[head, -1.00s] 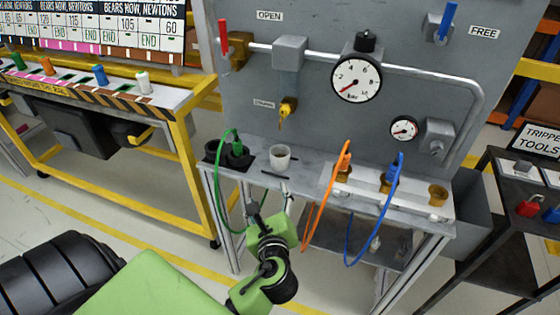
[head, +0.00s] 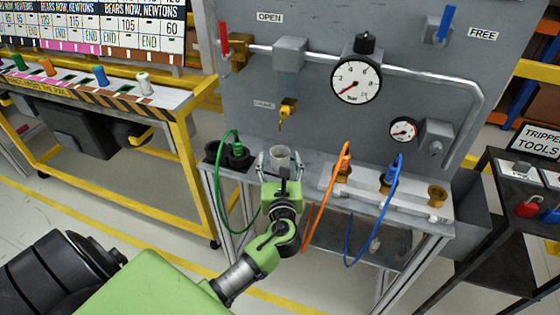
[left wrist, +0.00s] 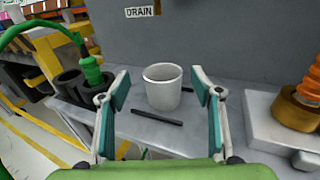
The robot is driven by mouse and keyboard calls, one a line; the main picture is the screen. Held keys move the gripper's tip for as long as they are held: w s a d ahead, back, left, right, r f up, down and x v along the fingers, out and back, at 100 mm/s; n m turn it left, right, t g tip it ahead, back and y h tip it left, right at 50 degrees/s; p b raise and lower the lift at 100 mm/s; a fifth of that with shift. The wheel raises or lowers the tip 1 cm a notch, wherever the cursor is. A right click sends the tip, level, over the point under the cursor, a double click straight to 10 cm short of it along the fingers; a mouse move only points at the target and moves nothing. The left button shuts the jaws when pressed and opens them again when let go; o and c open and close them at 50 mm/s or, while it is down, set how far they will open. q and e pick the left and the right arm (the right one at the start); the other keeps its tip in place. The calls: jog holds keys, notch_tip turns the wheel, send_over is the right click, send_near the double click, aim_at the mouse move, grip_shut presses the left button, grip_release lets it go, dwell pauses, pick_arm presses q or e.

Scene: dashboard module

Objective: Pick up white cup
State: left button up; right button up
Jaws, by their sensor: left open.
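The white cup (head: 281,155) stands upright on the grey shelf (head: 310,167) under the panel. In the left wrist view the cup (left wrist: 162,88) is centred ahead, between and slightly beyond the two fingers. My left gripper (head: 278,161) is open, with one finger on each side of the cup in the head view. In the left wrist view the gripper (left wrist: 160,98) shows gaps between both fingers and the cup. The lower part of the cup is hidden by the gripper in the head view. My right gripper is not in view.
A green plug and hose (head: 237,148) sit in black cups left of the white cup. A dark slim bar (left wrist: 156,117) lies in front of it. Orange (head: 342,165) and blue (head: 391,172) hoses stand to the right. The upright panel (head: 310,90) rises behind.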

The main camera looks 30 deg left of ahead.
aim_at(280, 160)
pick_arm(q)
jog(key=x, duration=0.2)
jog(key=f+x, duration=0.1)
jog(key=x, duration=0.1)
jog(key=shift+w, duration=0.3)
jog(key=c, duration=1.1)
